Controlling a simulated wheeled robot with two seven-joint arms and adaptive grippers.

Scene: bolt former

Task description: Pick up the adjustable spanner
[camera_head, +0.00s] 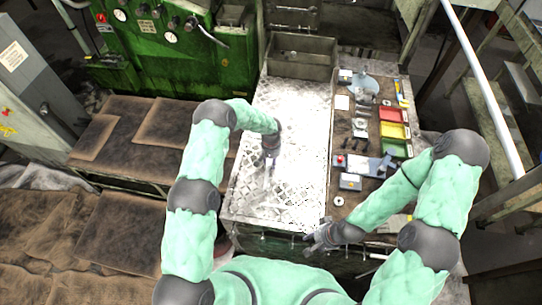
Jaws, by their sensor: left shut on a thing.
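My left gripper (270,160) points down over the bright diamond-plate metal top (285,115), left of the brown work board. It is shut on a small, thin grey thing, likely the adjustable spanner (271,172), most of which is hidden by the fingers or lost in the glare. I cannot tell whether the spanner still touches the plate. My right gripper (318,238) is low at the front edge of the bench, by the board's near left corner. Its fingers are too small to tell whether they are apart.
The brown work board (344,125) holds several tools and parts, with red (390,114), yellow (394,130) and green (395,148) bins at right. A green machine (165,40) stands at back left. A white rail (485,85) runs along the right. The plate's middle is clear.

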